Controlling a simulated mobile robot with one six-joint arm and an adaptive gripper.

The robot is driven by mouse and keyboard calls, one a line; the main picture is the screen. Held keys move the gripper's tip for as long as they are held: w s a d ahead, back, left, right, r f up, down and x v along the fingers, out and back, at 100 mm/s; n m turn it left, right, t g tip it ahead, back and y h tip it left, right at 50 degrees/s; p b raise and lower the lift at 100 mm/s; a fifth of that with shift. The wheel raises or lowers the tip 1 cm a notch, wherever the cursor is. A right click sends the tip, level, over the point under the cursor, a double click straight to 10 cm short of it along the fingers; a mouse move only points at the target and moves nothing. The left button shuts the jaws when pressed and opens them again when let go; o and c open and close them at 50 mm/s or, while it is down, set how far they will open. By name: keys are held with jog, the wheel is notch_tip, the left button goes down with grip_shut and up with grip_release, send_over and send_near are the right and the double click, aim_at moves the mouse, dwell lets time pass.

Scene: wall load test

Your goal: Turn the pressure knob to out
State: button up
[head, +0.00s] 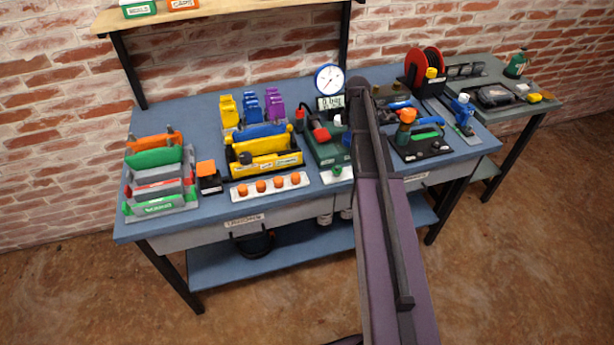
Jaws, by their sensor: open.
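A white dial gauge with a blue rim (329,78) stands above a small digital display (330,102) at the back of the blue bench. In front is a dark green unit (327,150) with a red handle (320,131) and a small pale knob (337,119). A small green knob (337,170) sits on a white plate before it. I cannot tell which knob is the pressure knob, nor read its setting. My gripper (357,86), dark, is at the arm's far end, just right of the gauge and display. Its fingertips are not clear. I see nothing held.
My arm crosses the bench and hides part of it. Left stand a yellow tool holder (265,163), orange knobs on a white strip (270,186) and a rack (160,185). Right are a dark tool tray (422,145) and a red reel (425,67). A shelf (225,17) hangs above.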

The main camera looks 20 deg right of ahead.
jog(key=m, duration=0.6)
jog(key=shift+s, duration=0.1)
jog(key=m, duration=1.1)
jog(key=shift+a+m+t, duration=0.1)
jog(key=shift+m+t, duration=0.2)
jog(key=shift+t, duration=0.1)
jog(key=m, duration=0.6)
notch_tip(320, 180, up, 14)
jog(key=p, duration=1.4)
jog(key=s+a+f+n+b, duration=0.4)
jog(key=s+a, duration=0.5)
jog(key=a, duration=0.2)
jog(key=s+a+f+n+b, duration=0.4)
jog(key=s+a, duration=0.5)
jog(key=a, duration=0.2)
jog(key=shift+s+a, duration=0.2)
jog(key=shift+s, duration=0.2)
jog(key=shift+s, duration=0.1)
